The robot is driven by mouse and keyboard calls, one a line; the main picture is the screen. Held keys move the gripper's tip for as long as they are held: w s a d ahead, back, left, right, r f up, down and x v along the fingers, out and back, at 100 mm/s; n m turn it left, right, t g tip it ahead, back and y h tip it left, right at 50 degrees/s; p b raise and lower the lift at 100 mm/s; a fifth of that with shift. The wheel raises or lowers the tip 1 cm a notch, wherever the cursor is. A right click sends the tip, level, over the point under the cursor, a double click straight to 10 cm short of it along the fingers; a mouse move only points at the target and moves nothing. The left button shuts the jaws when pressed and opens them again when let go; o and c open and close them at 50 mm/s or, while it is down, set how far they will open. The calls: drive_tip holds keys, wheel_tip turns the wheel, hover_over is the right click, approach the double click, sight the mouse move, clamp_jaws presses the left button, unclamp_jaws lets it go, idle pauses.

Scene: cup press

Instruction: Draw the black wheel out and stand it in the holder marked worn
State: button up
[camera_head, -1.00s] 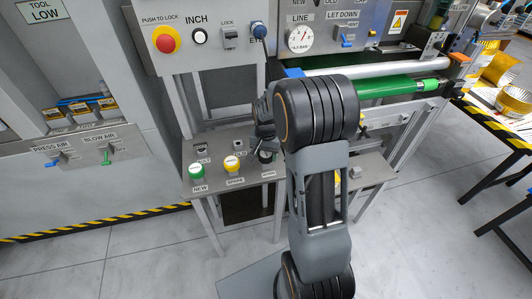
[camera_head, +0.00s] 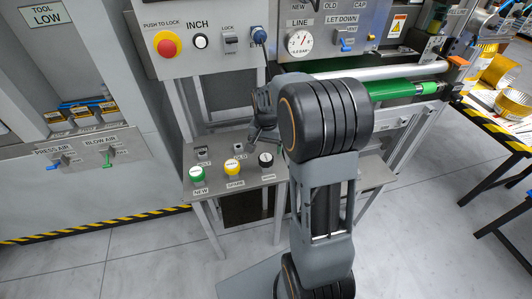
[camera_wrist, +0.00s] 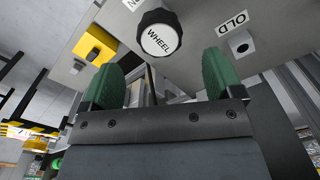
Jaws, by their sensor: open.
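The black wheel (camera_head: 265,160) is a dark knob with a white face. It stands upright at the right front of the grey shelf, behind a small label too blurred to read surely, seemingly WORN. In the wrist view the black wheel (camera_wrist: 158,35) shows its white face marked WHEEL, ahead of the fingertips and apart from them. My gripper (camera_wrist: 168,75) is open and empty, its two green fingers spread. In the head view my gripper (camera_head: 262,132) hangs just above and behind the wheel, partly hidden by my arm.
A green wheel (camera_head: 197,174) stands at NEW and a yellow wheel (camera_head: 233,168) at SPARE on the shelf (camera_head: 215,185). A small fitting marked OLD (camera_wrist: 240,42) is at right in the wrist view. The machine panel (camera_head: 210,65) and a green roller (camera_head: 400,88) are behind.

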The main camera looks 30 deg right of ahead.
sight(267, 160)
wheel_tip(267, 160, up, 8)
drive_tip(key=p, duration=0.1)
idle(0.9)
drive_tip(key=s+a+r+n+t+p, duration=0.1)
drive_tip(key=s+a+r+n+p, duration=0.3)
drive_tip(key=s, duration=0.4)
drive_tip(key=s+a+r+n+t+p, duration=0.2)
drive_tip(key=s+a+r+n+p, duration=0.2)
drive_tip(key=s+r+p, duration=0.3)
drive_tip(key=shift+s+a+r, duration=0.55)
drive_tip(key=shift+s+a, duration=0.05)
drive_tip(key=shift+a, duration=0.25)
idle(0.4)
